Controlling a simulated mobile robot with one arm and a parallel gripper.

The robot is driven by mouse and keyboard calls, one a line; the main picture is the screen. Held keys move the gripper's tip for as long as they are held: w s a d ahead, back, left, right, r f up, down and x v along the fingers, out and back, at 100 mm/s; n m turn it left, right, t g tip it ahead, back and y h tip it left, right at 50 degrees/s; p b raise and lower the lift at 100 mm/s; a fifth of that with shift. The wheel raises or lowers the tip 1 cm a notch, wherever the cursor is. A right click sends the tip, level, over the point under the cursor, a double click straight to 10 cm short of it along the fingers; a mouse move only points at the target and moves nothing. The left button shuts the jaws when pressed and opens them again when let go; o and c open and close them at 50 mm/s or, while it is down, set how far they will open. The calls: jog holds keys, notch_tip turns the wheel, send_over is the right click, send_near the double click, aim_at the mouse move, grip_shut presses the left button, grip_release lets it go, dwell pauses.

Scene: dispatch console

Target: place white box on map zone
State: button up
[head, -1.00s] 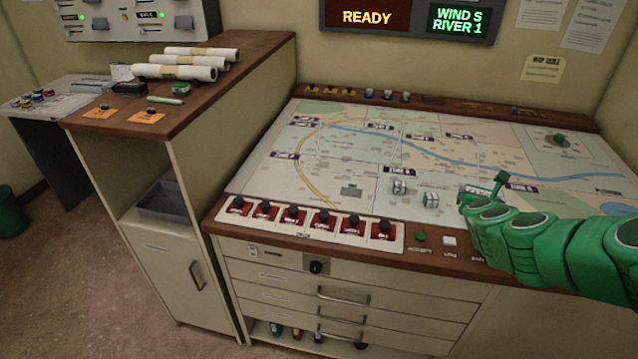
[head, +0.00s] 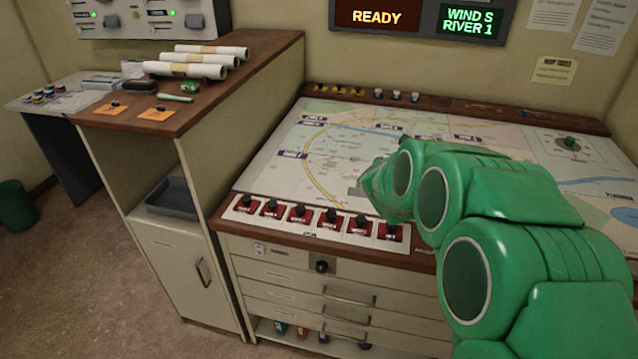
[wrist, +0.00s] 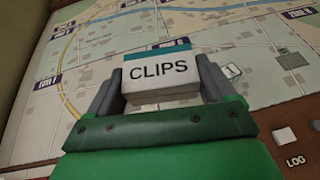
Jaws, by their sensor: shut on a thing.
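In the wrist view, my gripper (wrist: 160,84) is shut on a white box (wrist: 160,72) with a teal edge and the word CLIPS on its face. The box sits between the two grey fingers, over the map. The gap between box and map cannot be told. In the head view, my green arm hides the box and most of the gripper. The map (head: 330,163) covers the table top, with dark zone labels such as the one at its left (head: 293,155). In the wrist view a zone label (wrist: 45,90) shows left of the box.
A row of red switches (head: 300,216) lines the front edge of the map table. A LOG button (wrist: 284,136) is at the right. A side cabinet with paper rolls (head: 190,69) stands at the left.

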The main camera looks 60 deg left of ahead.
jog(key=s+a+f+n+g+y, duration=0.1)
jog(key=s+a, duration=0.4)
jog(key=s, duration=0.2)
jog(key=s+a+n, duration=0.1)
jog(key=s+a, duration=0.5)
jog(key=s, duration=0.2)
send_over(319, 181)
jog(key=d, duration=0.2)
jog(key=f, duration=0.8)
jog(key=shift+s+a+f, duration=0.1)
jog(key=shift+s+f, duration=0.2)
jog(key=shift+w+a+f, duration=0.15)
jog(key=shift+a+f, duration=0.2)
jog(key=shift+a, duration=0.05)
jog(key=shift+w+a+f, duration=0.15)
jog(key=shift+a+f, duration=0.2)
jog(key=shift+f, duration=1.7)
jog(key=shift+f, duration=0.2)
